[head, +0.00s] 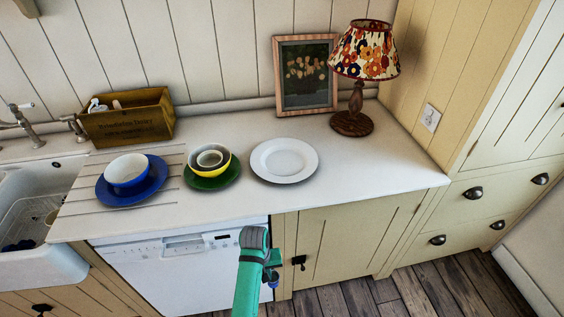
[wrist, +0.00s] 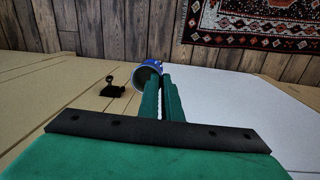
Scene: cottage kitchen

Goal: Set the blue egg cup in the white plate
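The white plate (head: 284,160) lies empty on the white countertop (head: 375,185), right of the stacked bowls. My gripper (head: 271,267) hangs low in front of the counter, below the worktop edge, by the dishwasher and the cream cupboard. In the wrist view my gripper (wrist: 164,80) has its two green fingers close together on the blue egg cup (wrist: 146,71). In the head view only a small blue part of the egg cup (head: 272,282) shows under the gripper.
Left of the plate stand a yellow bowl (head: 210,173) on a green plate and a blue-and-white bowl (head: 127,174) on a blue plate. Behind are a lamp (head: 353,122), a picture frame (head: 304,108) and a wooden box (head: 128,122). The counter's right front is clear.

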